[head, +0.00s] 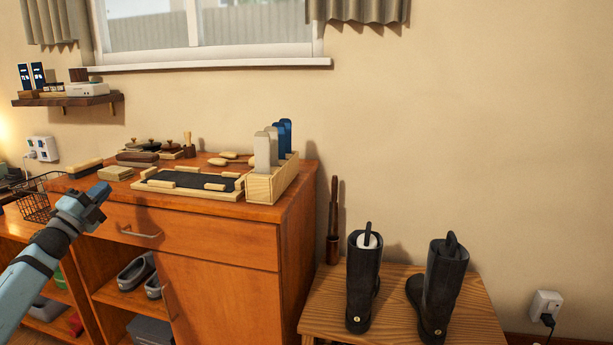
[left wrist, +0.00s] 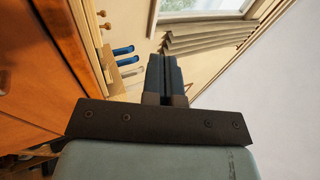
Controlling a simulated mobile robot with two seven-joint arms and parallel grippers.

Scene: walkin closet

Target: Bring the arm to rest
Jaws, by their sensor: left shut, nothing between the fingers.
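My left gripper (head: 97,194) comes in from the left in the head view. It is shut and empty, held in the air in front of the left part of the wooden cabinet (head: 225,235). In the left wrist view its closed fingers (left wrist: 165,77) point toward the wall and window, with nothing between them. The cabinet front shows along the left of that view. My right gripper is in neither view.
A black mat tray (head: 190,182), brushes and a wooden box (head: 272,182) holding upright blue and pale pieces stand on the cabinet top. Two black boots (head: 362,285) stand on a wooden bench (head: 395,325) at right. A wire basket (head: 38,198) is at left.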

